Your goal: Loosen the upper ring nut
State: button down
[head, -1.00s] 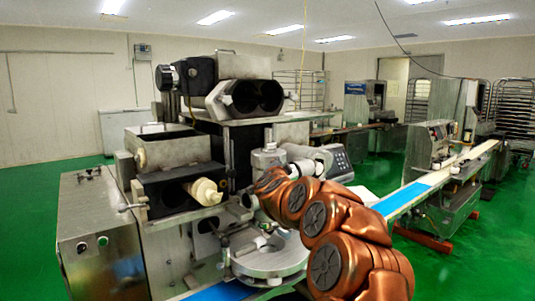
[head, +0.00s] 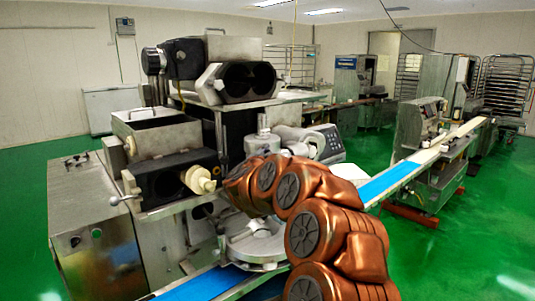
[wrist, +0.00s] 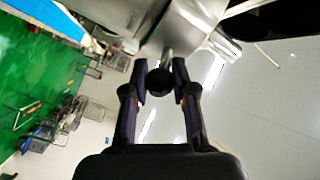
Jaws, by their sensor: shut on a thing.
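In the wrist view, my gripper (wrist: 160,79) has its two dark fingers closed around a black ball knob (wrist: 159,82). The knob sits on the end of a short metal rod (wrist: 167,57), which comes from a shiny metal body (wrist: 178,28) at the top. I cannot make out the ring nut's outline or thread there. In the head view, my copper arm reaches to the middle of the encrusting machine (head: 150,190), beside an upright metal cylinder (head: 262,142). The arm hides my gripper and the knob in that view.
A cream nozzle (head: 199,180) sticks out of a black housing left of my arm. Below is a round metal plate (head: 250,243) over a blue belt (head: 210,283). Another conveyor (head: 390,180) runs at the right. Green floor (head: 455,245) is free at the right.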

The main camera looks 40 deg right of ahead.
jog(key=shift+w+a+r, duration=0.1)
jog(key=c, duration=1.1)
grip_release()
jog(key=shift+c, duration=0.2)
jog(key=shift+o, duration=1.1)
jog(key=v, duration=1.2)
